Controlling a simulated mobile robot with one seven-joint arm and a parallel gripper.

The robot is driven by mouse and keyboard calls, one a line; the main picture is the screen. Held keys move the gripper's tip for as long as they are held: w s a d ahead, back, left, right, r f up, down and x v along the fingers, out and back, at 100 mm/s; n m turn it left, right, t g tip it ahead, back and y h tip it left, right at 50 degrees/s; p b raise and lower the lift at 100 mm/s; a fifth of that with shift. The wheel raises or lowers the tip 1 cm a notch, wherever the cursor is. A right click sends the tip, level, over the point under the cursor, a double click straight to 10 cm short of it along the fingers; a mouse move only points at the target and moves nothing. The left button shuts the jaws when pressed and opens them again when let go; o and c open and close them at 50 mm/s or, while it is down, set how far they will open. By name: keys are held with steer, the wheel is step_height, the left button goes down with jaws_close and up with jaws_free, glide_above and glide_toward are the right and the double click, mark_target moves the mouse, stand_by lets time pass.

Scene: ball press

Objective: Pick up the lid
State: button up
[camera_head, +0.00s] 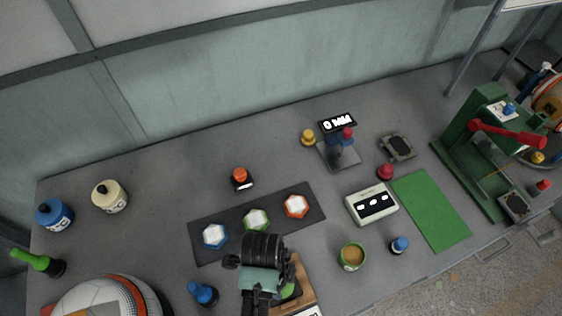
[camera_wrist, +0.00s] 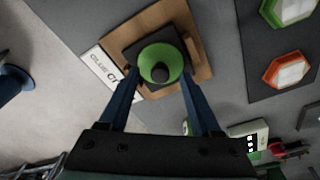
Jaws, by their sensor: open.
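A round green piece with a black knob, which looks like the lid (camera_wrist: 161,61), sits on a dark square base on a wooden board (camera_wrist: 201,62). In the head view a bit of the green piece (camera_head: 288,292) shows beside my arm; the rest is hidden. My gripper (camera_wrist: 160,82) is open, with its two blue fingers spread to the left and right of the green piece in the wrist view. Nothing is held between the fingers. I cannot tell whether the fingertips are level with the green piece or above it.
A dark mat (camera_head: 271,226) with blue, green and orange hexagonal pieces lies behind my gripper. A green cup (camera_head: 351,256), a white box (camera_head: 371,204) and a green mat (camera_head: 431,210) are to the right. A green press (camera_head: 478,150) with a red lever stands far right.

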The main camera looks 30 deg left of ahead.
steer(key=shift+f, duration=0.3)
jaws_close()
stand_by(0.3)
